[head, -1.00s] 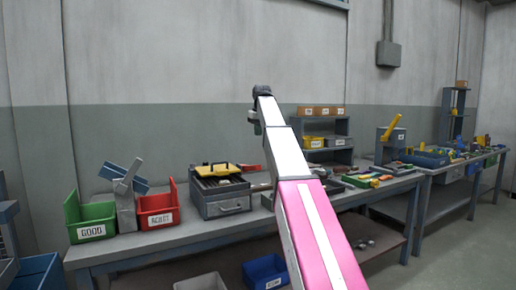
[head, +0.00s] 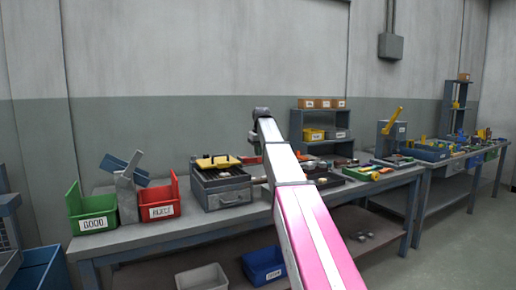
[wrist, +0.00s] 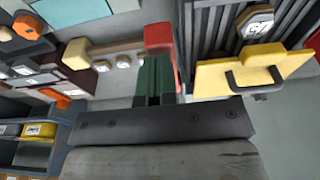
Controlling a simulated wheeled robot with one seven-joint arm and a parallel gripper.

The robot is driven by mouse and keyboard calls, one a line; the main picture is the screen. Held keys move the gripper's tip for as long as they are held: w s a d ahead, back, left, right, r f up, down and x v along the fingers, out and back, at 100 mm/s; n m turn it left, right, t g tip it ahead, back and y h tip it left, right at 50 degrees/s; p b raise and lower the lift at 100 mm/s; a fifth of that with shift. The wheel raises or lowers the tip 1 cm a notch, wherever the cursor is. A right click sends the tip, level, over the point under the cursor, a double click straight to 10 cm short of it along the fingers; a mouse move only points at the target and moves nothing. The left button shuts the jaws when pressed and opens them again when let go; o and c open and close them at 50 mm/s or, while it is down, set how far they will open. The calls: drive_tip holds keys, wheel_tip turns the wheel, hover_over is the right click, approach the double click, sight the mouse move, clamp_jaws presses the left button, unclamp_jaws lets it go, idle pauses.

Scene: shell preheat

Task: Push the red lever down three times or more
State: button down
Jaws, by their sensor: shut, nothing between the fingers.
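The red lever (wrist: 159,38) shows in the wrist view as a red block just beyond my fingertips, with a red strip running down beside them. My gripper (wrist: 154,62) is shut and empty, its green fingers side by side. The fingertips look very close to the lever; I cannot tell whether they touch. In the head view my gripper (head: 254,140) is low over the bench, beside the grey heater box with a yellow lid (head: 218,162). There my arm hides most of the lever.
The yellow lid with its dark handle (wrist: 242,78) is right of my fingers in the wrist view. A green bin (head: 97,222) and a red bin (head: 160,212) stand on the left of the bench (head: 150,232). A small shelf (head: 322,146) stands behind my arm.

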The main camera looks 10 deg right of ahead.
drive_tip(key=shift+s+f, duration=0.1)
drive_tip(key=shift+s+f, duration=0.2)
drive_tip(key=shift+f, duration=0.1)
wheel_tip(320, 180, down, 8)
drive_tip(key=s+t+y, duration=0.1)
drive_tip(key=t, duration=0.2)
drive_tip(key=shift+s+d+t, duration=0.35)
drive_tip(key=shift+s+t, duration=0.05)
drive_tip(key=shift+r, duration=0.1)
drive_tip(key=w+v, duration=0.1)
drive_tip(key=v, duration=1.3)
drive_tip(key=shift+r, duration=0.25)
